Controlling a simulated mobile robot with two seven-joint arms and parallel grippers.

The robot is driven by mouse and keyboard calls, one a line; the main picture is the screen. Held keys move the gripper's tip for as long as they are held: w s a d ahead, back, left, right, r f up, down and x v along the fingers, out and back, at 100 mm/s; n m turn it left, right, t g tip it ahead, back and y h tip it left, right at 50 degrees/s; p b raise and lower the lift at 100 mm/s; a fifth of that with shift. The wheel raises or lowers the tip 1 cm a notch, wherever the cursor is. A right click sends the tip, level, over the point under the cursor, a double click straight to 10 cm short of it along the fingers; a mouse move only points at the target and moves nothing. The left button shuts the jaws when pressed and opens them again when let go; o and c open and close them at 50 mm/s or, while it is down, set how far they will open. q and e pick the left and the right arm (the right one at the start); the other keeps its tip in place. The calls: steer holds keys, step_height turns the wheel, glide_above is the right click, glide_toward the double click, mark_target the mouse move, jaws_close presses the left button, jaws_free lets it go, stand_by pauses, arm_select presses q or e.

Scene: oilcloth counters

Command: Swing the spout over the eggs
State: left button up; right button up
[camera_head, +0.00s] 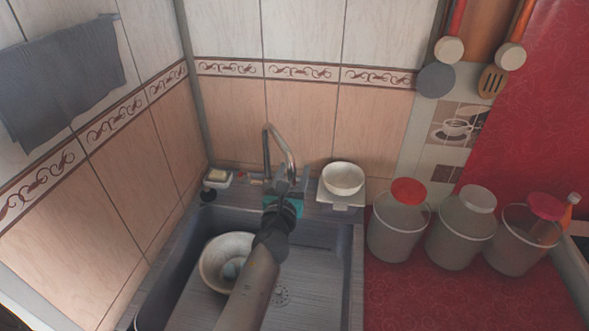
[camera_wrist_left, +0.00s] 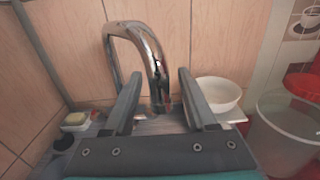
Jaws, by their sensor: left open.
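The chrome spout (camera_head: 267,146) rises as an arch at the back of the sink. In the left wrist view the spout (camera_wrist_left: 152,50) stands with its near leg in line between my open fingers; I cannot tell whether either finger touches it. My left gripper (camera_head: 287,181) is open at the tap, and its fingers also show in the left wrist view (camera_wrist_left: 159,76). A pale bowl (camera_head: 215,262) sits in the sink, partly behind my left arm. Something pale and rounded lies in it, perhaps the eggs (camera_head: 229,270). My right gripper is not in view.
The grey sink (camera_head: 321,262) is otherwise clear. A white bowl (camera_head: 343,178) stands on a white stand right of the tap. A soap dish (camera_head: 217,178) is at the left. Buckets (camera_head: 398,228) stand on the red counter at the right.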

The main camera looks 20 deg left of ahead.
arm_select(q)
steer(key=shift+x, duration=0.8)
jaws_close()
stand_by(1.0)
